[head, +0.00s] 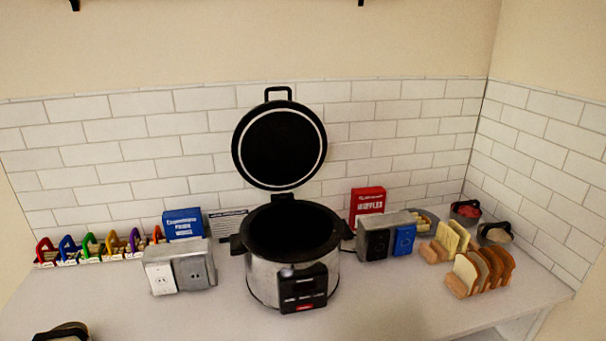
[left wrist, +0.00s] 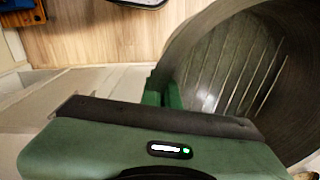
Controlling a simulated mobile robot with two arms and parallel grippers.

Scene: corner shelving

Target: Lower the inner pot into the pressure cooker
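The pressure cooker (head: 262,282) stands on the counter in the head view, a steel body with a black rim and a dark, empty-looking opening. Its round black lid (head: 279,150) is raised upright behind it. A large grey metal pot, the inner pot (left wrist: 235,60), fills the right of the left wrist view, its ridged inside showing. My left gripper (left wrist: 163,88) has its green fingers at the pot's near left edge, one on either side of the wall, and looks shut on it. The pot and both grippers are outside the head view. My right gripper shows in neither view.
Bread racks (head: 478,272) are at the right, coloured holders (head: 98,247) at the left. A dark-rimmed container (head: 62,331) is at the lower left. The counter front (head: 190,318) is clear.

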